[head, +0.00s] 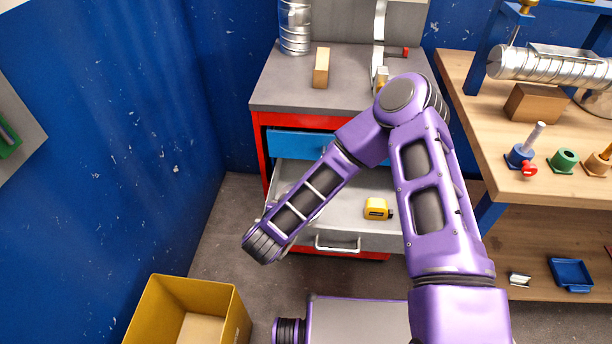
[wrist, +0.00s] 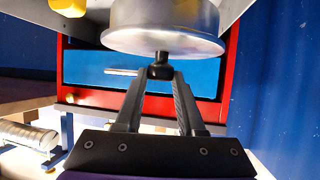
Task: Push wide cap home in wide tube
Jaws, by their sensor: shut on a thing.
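In the wrist view my gripper (wrist: 160,72) is shut on the small black knob of a round silver cap (wrist: 165,28). The cap's far part is cut off by the top edge. In the head view my arm hides the gripper and cap. A silver spiral tube (head: 550,66) lies horizontally above the bench at the right. It also shows at the left of the wrist view (wrist: 28,138), away from the cap. Another spiral tube (head: 295,27) stands upright on the cabinet. I cannot tell which is the wide tube.
A red cabinet (head: 257,150) has an open grey drawer (head: 345,235) holding a yellow tape measure (head: 377,209). A wooden block (head: 321,68) stands on its top. The bench (head: 480,120) carries a brown block (head: 533,103) and small coloured holders. A yellow bin (head: 160,305) stands at lower left.

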